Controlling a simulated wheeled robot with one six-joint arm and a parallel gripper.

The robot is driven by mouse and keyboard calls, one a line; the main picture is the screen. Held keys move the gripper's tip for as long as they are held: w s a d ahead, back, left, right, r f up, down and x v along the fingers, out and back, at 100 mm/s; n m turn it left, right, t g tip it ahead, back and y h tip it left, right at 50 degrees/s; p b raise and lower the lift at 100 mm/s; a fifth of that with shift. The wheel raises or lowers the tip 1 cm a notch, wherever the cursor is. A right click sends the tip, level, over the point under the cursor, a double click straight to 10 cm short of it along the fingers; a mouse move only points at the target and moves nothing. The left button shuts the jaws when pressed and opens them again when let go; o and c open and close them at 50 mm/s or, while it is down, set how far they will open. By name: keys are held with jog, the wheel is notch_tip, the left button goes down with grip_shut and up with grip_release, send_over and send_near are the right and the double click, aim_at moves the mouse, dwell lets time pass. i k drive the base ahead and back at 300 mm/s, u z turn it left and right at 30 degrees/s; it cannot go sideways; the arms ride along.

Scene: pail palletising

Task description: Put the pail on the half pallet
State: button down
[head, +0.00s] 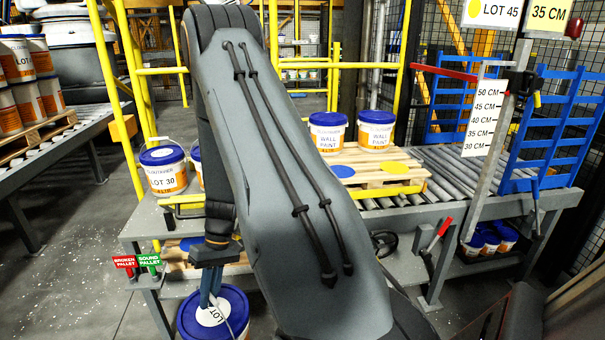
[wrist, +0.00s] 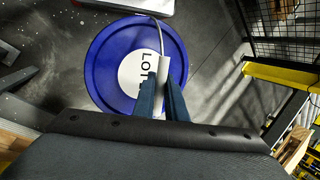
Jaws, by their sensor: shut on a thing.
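My gripper (head: 211,290) points down at the lower left of the head view, its blue fingers shut on the pale handle grip of a pail. This pail (head: 232,297) has a blue lid with a round white LOT label. In the wrist view the lid (wrist: 105,75) lies under the fingers (wrist: 162,88), and the wire handle rises from the grip. Whether the pail hangs or stands is unclear. The wooden half pallet (head: 415,170) lies on the bench behind my arm. Two WALL PAINT pails (head: 327,132) (head: 377,132) stand at its back; a blue disc (head: 342,171) and yellow disc (head: 395,168) mark its front.
A LOT 30 pail (head: 165,170) stands on the bench's left. A yellow rail (head: 390,191) edges the pallet's front. A height scale post (head: 495,150) and blue racks (head: 560,120) stand right. Red and green pallet signs (head: 137,262) stick out at left. My arm hides the middle.

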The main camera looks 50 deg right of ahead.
aim_at(340, 171)
jog(key=u, duration=1.7)
jog(key=k, duration=1.15)
jog(key=z, duration=2.5)
